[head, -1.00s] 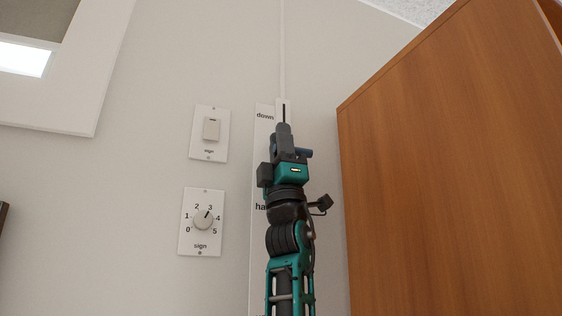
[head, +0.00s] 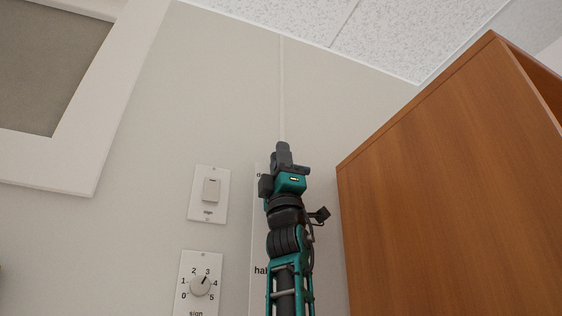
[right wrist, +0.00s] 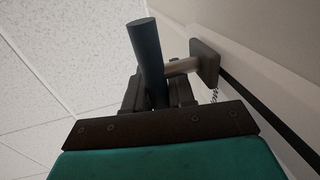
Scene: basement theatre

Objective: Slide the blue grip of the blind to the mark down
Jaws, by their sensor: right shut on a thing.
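The blue grip (right wrist: 147,55) is a dark blue bar on a metal stem in the right wrist view, joined to a small plate (right wrist: 205,62) at the wall. My right gripper (head: 284,158) is shut on it, and the fingers also show in the right wrist view (right wrist: 160,97). In the head view the gripper covers most of the grip. The white scale strip (head: 257,230) runs down the wall behind my right arm. Its upper label, "down", is mostly hidden, with only the first letter showing, about level with the gripper. My left gripper is not in view.
A tall wooden cabinet (head: 440,190) stands close on the right. A switch (head: 211,190) and a dial (head: 200,286) are on the wall at the left. A white-framed panel (head: 50,80) is at the upper left.

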